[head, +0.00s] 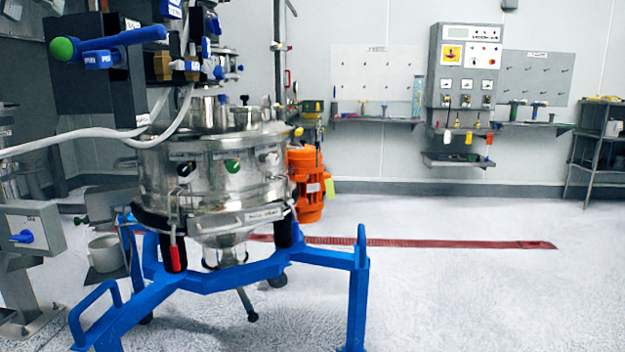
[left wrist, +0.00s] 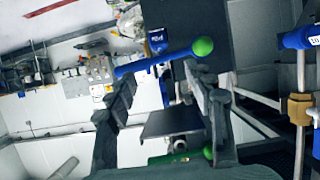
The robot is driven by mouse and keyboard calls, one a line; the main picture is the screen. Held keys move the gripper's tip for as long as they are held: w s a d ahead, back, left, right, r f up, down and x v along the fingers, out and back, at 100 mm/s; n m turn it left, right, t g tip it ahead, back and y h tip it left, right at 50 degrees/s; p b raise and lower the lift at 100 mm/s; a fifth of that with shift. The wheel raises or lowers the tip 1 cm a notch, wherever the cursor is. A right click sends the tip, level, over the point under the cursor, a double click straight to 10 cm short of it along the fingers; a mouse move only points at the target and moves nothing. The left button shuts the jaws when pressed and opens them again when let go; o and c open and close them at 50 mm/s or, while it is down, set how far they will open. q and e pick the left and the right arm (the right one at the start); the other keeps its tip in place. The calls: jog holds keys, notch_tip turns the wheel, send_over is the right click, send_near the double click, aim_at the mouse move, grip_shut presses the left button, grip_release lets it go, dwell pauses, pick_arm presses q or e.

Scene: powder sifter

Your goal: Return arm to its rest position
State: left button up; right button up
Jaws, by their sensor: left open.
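My left gripper (left wrist: 158,75) is open in the left wrist view, its two dark fingers spread with nothing held between them. A blue lever (left wrist: 150,63) with a green ball end (left wrist: 203,46) shows just past the fingertips. I cannot tell whether the fingers touch it. In the head view the same kind of blue lever (head: 125,40) sticks out from a black box (head: 85,88) at the upper left. I cannot make out my left gripper clearly in the head view. My right gripper is in neither view.
A steel sifter (head: 215,170) stands on a blue frame (head: 358,285), with an orange motor (head: 305,185) at its right. Grey hoses (head: 75,137) cross at left. A control panel (head: 465,65) and shelves line the back wall. The floor at right is clear.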

pick_arm(q)
jog(key=x, duration=1.2)
jog(key=shift+f, duration=0.25)
jog(key=s, duration=0.5)
jog(key=shift+a+r, duration=0.1)
jog(key=shift+a, duration=0.15)
jog(key=shift+s, duration=0.2)
jog(key=shift+w+b, duration=0.1)
jog(key=shift+b, duration=0.35)
jog(key=shift+d, duration=0.15)
